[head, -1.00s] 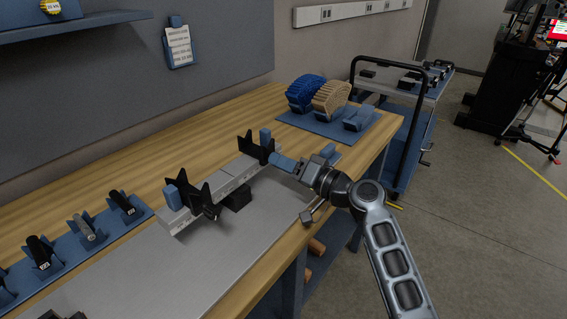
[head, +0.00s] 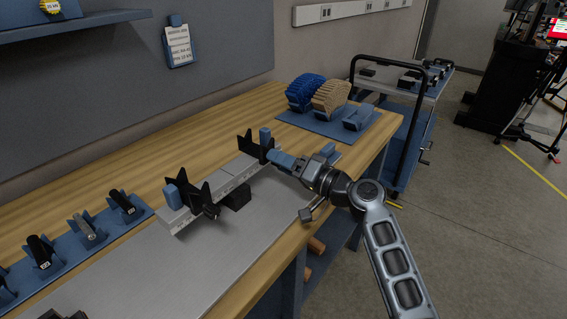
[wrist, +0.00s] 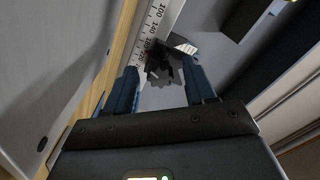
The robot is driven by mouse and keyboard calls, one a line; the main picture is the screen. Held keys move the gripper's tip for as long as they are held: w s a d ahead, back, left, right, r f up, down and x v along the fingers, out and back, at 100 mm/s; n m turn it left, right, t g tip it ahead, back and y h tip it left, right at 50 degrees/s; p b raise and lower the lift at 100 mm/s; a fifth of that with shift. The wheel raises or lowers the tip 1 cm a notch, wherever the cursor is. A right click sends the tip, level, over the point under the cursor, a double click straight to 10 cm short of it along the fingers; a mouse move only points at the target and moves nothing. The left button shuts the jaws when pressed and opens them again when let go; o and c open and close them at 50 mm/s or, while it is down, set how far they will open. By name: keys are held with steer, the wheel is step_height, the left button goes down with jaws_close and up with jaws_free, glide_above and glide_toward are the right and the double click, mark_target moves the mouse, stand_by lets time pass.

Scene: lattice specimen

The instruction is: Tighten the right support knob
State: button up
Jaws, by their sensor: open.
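The right support (head: 246,144) is a black V-shaped holder with a blue block behind it, at the far end of the ruled rail (head: 236,172). My gripper (head: 274,156) reaches in from the right, with its blue fingers close to this support's front. In the wrist view my gripper (wrist: 160,68) is open, one blue finger on each side of the black lobed knob (wrist: 164,72). The knob lies between the fingertips or just beyond them; contact is not visible. In the head view my fingers hide this knob.
The left support (head: 190,195) stands nearer on the rail, with a black knob (head: 213,212) at its front. A black block (head: 237,196) sits beside the rail on the grey plate (head: 190,265). Blue and tan lattice pieces (head: 331,97) stand at the back right.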

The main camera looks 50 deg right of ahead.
steer(key=shift+s+d+b, duration=0.15)
steer(key=shift+s+b, duration=0.8)
steer(key=shift+s, duration=2.95)
